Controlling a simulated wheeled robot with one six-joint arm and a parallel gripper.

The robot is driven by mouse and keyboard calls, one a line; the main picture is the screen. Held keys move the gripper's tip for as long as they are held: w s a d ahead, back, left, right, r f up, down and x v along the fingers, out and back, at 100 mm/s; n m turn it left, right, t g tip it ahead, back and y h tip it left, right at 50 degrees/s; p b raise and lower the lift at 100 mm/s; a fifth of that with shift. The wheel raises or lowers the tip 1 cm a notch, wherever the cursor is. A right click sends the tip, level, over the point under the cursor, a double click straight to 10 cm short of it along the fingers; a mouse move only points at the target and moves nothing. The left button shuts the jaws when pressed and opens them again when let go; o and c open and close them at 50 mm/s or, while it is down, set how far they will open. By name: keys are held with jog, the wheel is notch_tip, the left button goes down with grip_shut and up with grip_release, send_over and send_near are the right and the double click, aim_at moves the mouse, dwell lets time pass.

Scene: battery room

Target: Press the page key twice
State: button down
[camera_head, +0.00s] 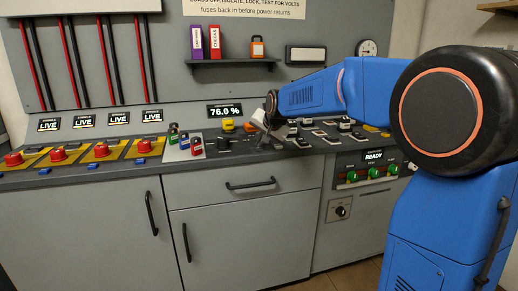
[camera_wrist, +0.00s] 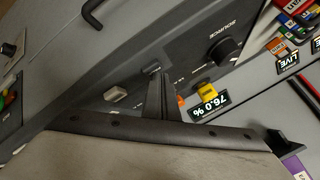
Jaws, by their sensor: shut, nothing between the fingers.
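My gripper (camera_head: 258,122) is over the dark control panel on the counter, below and right of the 76.0 % display (camera_head: 225,111). In the wrist view its fingers (camera_wrist: 161,96) are together and empty, pointing at the panel (camera_wrist: 158,62). A pale key (camera_wrist: 115,95) stands on the panel to the left of the fingers. I cannot read a label on it, so I cannot tell whether it is the page key. Part of the panel is hidden behind the fingers. I cannot tell whether they touch it.
A black SOURCE knob (camera_wrist: 224,51) and a yellow part (camera_wrist: 213,92) are near the fingers. Red buttons (camera_head: 58,153) and small coloured locks (camera_head: 184,141) stand to the left on the counter. A shelf (camera_head: 232,63) hangs above. Several loose items crowd the counter at right.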

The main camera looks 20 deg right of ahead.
dwell(0.4)
jog(key=shift+r, duration=0.8)
jog(key=shift+r, duration=2.5)
dwell(0.6)
notch_tip(320, 180, up, 4)
jog(key=shift+f, duration=0.1)
dwell(0.4)
send_over(260, 149)
jog(key=shift+s+f, duration=0.15)
jog(key=shift+f, duration=4.25)
